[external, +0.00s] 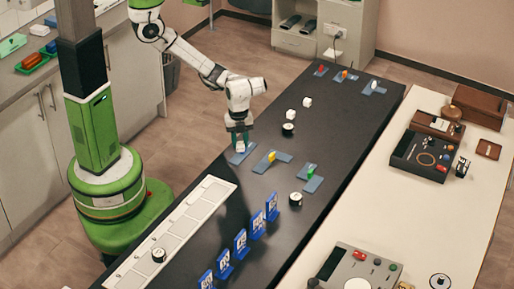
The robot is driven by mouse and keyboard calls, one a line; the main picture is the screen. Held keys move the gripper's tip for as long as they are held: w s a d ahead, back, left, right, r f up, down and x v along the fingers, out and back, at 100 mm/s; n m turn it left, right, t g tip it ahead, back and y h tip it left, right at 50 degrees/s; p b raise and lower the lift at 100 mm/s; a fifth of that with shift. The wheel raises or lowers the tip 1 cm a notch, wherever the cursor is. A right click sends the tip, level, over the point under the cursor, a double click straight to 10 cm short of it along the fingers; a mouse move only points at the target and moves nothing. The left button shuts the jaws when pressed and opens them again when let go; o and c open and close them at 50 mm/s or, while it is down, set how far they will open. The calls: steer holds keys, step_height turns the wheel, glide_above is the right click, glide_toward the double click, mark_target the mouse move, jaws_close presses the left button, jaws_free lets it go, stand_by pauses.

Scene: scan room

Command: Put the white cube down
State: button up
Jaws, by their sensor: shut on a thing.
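My gripper (239,143) is low over the left side of the black table (345,120), pointing down. It is shut on a small pale thing that looks like the white cube (240,149), mostly hidden by the fingers. A blue pad (236,159) lies directly below the gripper. I cannot tell whether the cube touches the pad. Two other white cubes stand on the table to the right, one nearer (291,114) and one farther (307,102).
A blue pad with a yellow piece (271,156) and one with a green piece (310,172) lie to the right. Black-and-white round pieces (288,129) (295,199) stand nearby. Several blue upright stands (257,224) and a white strip (182,222) occupy the near end.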

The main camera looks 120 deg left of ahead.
steer(key=s+d+m+b, duration=0.1)
steer(key=s+d+m, duration=0.35)
steer(key=d, duration=0.35)
steer(key=s+d+m+b, duration=0.1)
steer(key=s+d+m, duration=0.35)
steer(key=d, duration=0.25)
steer(key=shift+n, duration=0.5)
steer(key=w+d+f, duration=0.1)
steer(key=w+f, duration=0.2)
steer(key=w, duration=0.1)
steer(key=w+d+f, duration=0.1)
steer(key=w+f, duration=0.2)
steer(key=w, duration=0.1)
steer(key=w+d+f+b, duration=0.1)
steer(key=w+d+f, duration=0.1)
steer(key=w+f, duration=0.1)
steer(key=shift+w+f, duration=0.25)
steer(key=shift+w, duration=0.25)
steer(key=shift+w+d+f, duration=0.1)
steer(key=shift+w+f, duration=0.2)
steer(key=shift+f, duration=0.1)
steer(key=shift+w+f+p, duration=0.1)
steer(key=shift+f+p, duration=0.3)
steer(key=shift+f, duration=1.25)
